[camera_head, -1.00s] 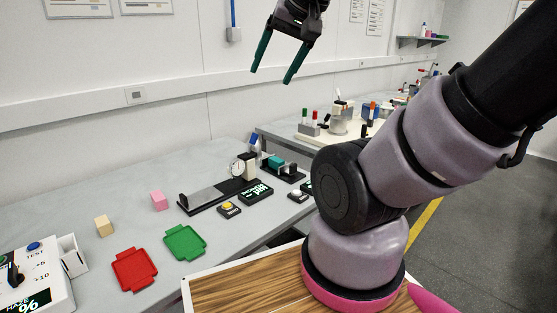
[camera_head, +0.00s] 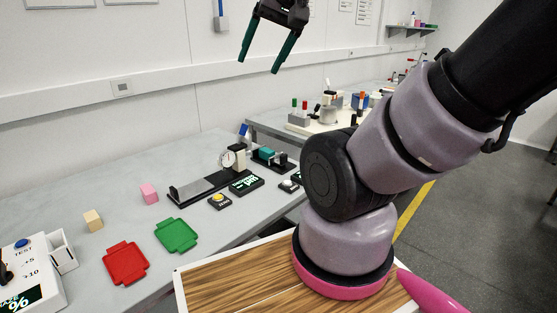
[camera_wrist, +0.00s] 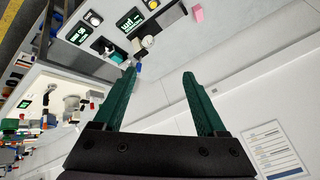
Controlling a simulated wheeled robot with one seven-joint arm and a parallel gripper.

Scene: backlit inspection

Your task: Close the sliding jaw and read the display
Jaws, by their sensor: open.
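My gripper (camera_head: 259,53) is open and empty, raised above the bench near the wall. Its two green fingers stand apart in the wrist view (camera_wrist: 163,95). A measuring device with a grey slide bed (camera_head: 203,187), a round dial (camera_head: 227,159) and a pale block (camera_head: 238,157) stands on the bench below. A dark display (camera_head: 246,184) with bright characters lies in front of it; they are too small to read surely. A second device with a teal block (camera_head: 267,154) is behind to the right. Both devices are clear of my gripper.
A pink cube (camera_head: 149,194), a beige cube (camera_head: 93,220), a red tray (camera_head: 125,263) and a green tray (camera_head: 177,236) lie on the bench (camera_head: 60,206). A small box with a yellow button (camera_head: 219,201) is near the display. A white tester (camera_head: 30,275) stands at the left front.

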